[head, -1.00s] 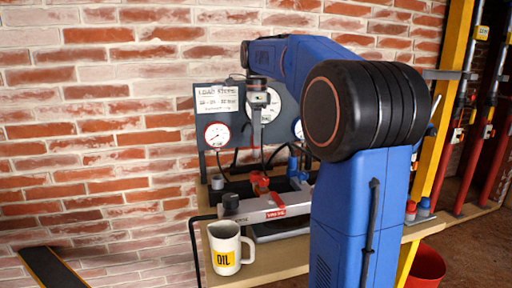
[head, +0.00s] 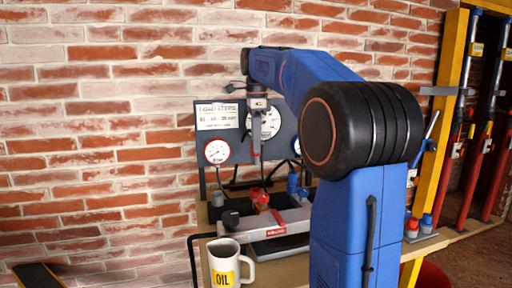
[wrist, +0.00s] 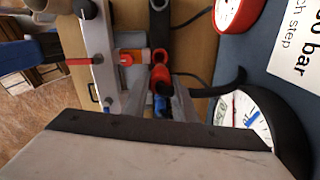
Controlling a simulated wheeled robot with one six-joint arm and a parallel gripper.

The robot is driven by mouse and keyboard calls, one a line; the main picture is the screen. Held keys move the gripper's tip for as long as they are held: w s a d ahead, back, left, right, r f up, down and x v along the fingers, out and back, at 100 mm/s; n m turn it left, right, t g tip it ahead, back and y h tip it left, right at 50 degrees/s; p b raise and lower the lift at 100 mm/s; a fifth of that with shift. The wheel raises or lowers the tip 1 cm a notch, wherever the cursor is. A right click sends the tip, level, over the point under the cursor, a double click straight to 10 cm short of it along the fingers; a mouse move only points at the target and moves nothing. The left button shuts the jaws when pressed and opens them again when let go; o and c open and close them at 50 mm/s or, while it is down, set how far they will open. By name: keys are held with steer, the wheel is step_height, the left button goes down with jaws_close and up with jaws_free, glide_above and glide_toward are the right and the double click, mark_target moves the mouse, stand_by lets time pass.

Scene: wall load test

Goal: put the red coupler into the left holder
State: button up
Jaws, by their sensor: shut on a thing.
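My gripper (wrist: 162,98) points down at the bench, its two grey fingers closed around a red piece. This red coupler (wrist: 161,76) shows between the fingertips in the wrist view; in the head view a red fitting (head: 259,197) sits just below the fingers, above the grey beam. A second red ring-shaped part (wrist: 160,56) lies right beside it in the wrist view, and I cannot tell whether the two are joined. I cannot make out clearly which part is the left holder. A grey cap (head: 217,198) and a blue fitting (head: 292,184) stand either side of the red fitting.
A white OIL mug (head: 226,266) stands at the bench's front left. A gauge panel (head: 285,135) with dials is close behind the gripper. Dark hoses run from the panel. Red and blue capped parts (head: 411,227) stand at the right. A yellow post (head: 442,150) rises there.

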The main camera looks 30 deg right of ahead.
steer(key=shift+a, duration=0.1)
steer(key=w+a, duration=0.2)
steer(key=a, duration=0.7)
steer(key=shift+w+a, duration=0.2)
steer(key=shift+w, duration=0.2)
stand_by(0.6)
steer(key=shift+a, duration=0.1)
steer(key=a, duration=0.1)
steer(key=w+a, duration=0.1)
steer(key=a, duration=0.1)
stand_by(0.7)
step_height(320, 180, down, 6)
steer(key=shift+f, duration=0.25)
stand_by(1.1)
steer(key=shift+f, duration=1.7)
stand_by(1.6)
